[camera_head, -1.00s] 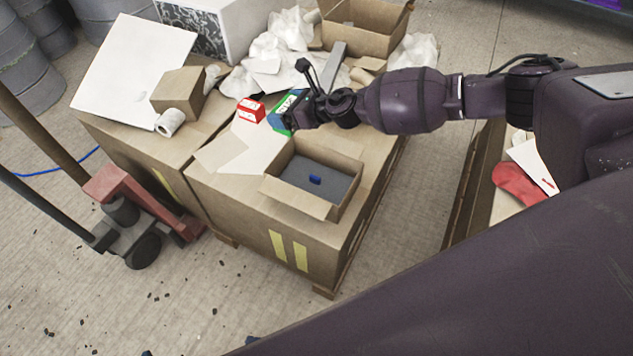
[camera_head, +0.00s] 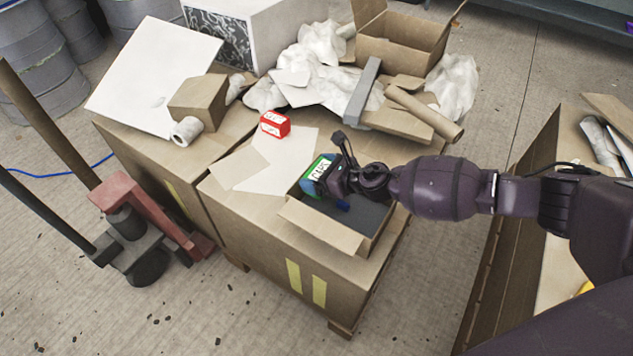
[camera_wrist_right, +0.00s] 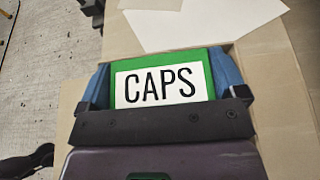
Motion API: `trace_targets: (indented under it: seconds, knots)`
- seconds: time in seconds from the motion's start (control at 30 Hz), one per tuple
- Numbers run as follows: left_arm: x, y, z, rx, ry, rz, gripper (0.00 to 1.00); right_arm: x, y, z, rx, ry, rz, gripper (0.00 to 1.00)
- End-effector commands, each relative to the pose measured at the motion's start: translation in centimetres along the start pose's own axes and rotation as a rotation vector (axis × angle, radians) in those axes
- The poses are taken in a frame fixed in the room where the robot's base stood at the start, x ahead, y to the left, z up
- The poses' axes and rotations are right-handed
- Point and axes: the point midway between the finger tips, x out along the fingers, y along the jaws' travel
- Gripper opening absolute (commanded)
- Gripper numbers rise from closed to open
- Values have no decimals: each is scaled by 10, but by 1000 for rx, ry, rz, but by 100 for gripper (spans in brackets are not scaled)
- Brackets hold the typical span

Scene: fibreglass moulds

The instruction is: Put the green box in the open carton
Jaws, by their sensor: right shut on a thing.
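The green box (camera_head: 318,172) has a white label, which reads CAPS in the right wrist view (camera_wrist_right: 170,80). My right gripper (camera_head: 330,180) is shut on it, with a blue finger on each side of the box in the wrist view. The open carton (camera_head: 322,232) stands on the large cardboard box near its front edge. The green box is over the carton's far left edge; I cannot tell its height above the rim. My arm hides part of the carton. My left gripper is not in view.
A red box (camera_head: 274,124) lies behind on white sheets (camera_head: 283,165). Another open carton (camera_head: 400,48), a grey bar (camera_head: 362,90), a cardboard tube (camera_head: 425,112) and crumpled white wrapping lie farther back. A red pallet jack (camera_head: 140,215) stands at left.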

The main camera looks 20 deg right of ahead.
Motion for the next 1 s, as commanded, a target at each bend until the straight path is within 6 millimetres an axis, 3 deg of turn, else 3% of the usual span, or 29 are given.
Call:
trace_targets:
  seconds: [0.3,0.5,1.0]
  knots:
    - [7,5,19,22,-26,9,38,15,2,-43,7,8,2,62]
    - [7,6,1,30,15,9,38,15,0,-37,-1,-1,-1,62]
    - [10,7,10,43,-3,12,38,19,0,-48,1,1,0,62]
